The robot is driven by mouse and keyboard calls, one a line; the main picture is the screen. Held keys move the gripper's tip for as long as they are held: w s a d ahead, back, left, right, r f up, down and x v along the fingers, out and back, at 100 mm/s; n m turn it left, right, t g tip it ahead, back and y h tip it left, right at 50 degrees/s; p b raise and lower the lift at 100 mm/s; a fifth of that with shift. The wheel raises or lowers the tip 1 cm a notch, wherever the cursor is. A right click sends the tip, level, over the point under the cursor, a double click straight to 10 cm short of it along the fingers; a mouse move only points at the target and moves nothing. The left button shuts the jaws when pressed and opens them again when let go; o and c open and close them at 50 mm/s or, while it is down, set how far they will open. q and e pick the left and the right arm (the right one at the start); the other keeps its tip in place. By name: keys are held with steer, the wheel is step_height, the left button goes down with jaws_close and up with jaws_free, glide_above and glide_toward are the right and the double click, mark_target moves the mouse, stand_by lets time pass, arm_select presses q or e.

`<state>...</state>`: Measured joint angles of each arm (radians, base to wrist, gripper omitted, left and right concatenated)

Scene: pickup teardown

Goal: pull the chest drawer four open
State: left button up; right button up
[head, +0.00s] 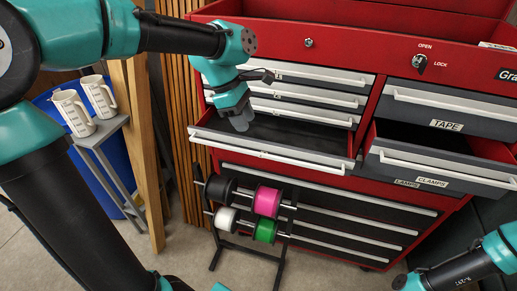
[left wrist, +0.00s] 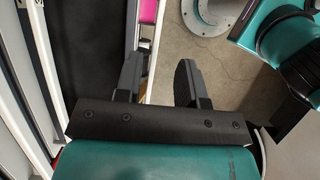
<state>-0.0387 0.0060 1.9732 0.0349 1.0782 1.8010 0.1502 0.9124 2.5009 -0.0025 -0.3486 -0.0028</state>
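The red tool chest (head: 350,40) has a left column of dark drawers with pale handle bars. The lowest of its upper drawers, the fourth down (head: 270,152), stands pulled out, with its dark inside showing. My left gripper (head: 241,122) points down at this open drawer, near its left front. In the left wrist view its two fingers (left wrist: 160,82) are apart, one over the dark drawer inside and one over the floor side. The pale front edge (left wrist: 146,45) passes between them; contact cannot be told. My right gripper is out of view; only part of the right arm shows lower right.
In the right column, a CLAMPS drawer (head: 440,168) stands open below the shut TAPE drawer (head: 455,113). A spool rack (head: 250,212) stands in front of the chest. White jugs (head: 86,104) sit on a grey stand at left, beside a wooden post (head: 142,150).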

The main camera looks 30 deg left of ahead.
mark_target(260, 153)
arm_select(q)
steer(key=x, duration=1)
steer(key=shift+d+f, duration=0.1)
steer(key=shift+f, duration=0.2)
jaws_close()
